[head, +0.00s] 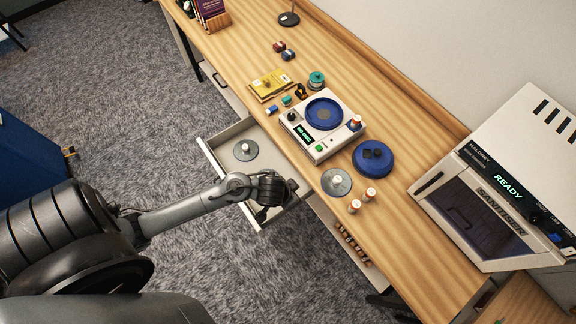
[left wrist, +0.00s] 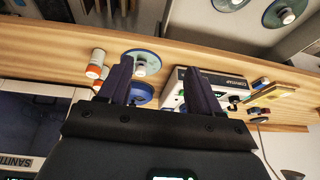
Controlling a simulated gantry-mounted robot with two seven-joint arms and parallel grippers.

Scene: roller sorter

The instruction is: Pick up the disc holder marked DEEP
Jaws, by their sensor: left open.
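No marking reading DEEP is legible in either view. Grey disc holders with white knobs are visible. One (head: 245,151) lies in the open drawer (head: 210,160). Another (head: 336,182) lies at the bench's front edge; in the left wrist view this one (left wrist: 146,62) shows beyond my fingers. The wrist view also shows two holders at the top, one at the right (left wrist: 284,13) and one partly cut off (left wrist: 230,3). My left gripper (head: 272,194) is over the drawer's right part, open and empty, and hides part of it. My right gripper is not in view.
On the bench stand a white machine with a blue round plate (head: 324,113), a dark blue round lid (head: 373,159), orange-and-white bottles (head: 370,194) and a yellow tray (head: 269,84). A large sanitiser (head: 500,190) fills the right end. The bench front right of the bottles is clear.

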